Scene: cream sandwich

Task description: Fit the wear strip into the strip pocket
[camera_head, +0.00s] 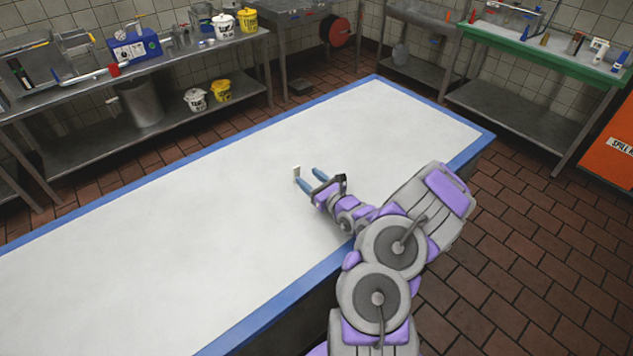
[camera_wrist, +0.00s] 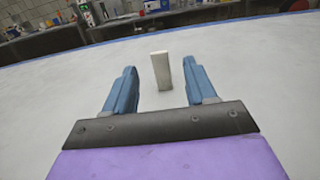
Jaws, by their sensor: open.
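A small pale upright block, which looks like the wear strip (camera_head: 296,171), stands on the white tabletop (camera_head: 190,220). In the wrist view the block (camera_wrist: 162,70) shows between my two blue fingers, closer to the right one. My gripper (camera_head: 307,175) is open, low over the table, with its fingertips close to the block. I see a gap on both sides of the block in the wrist view; how far it reaches in between the fingers is hard to tell. I cannot make out the strip pocket in either view.
The table has a raised-looking blue border (camera_head: 440,108) and its top is otherwise bare. A metal bench (camera_head: 215,45) with tubs and tools stands behind it. A green-edged bench (camera_head: 545,52) and an orange cabinet (camera_head: 612,145) stand to the right.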

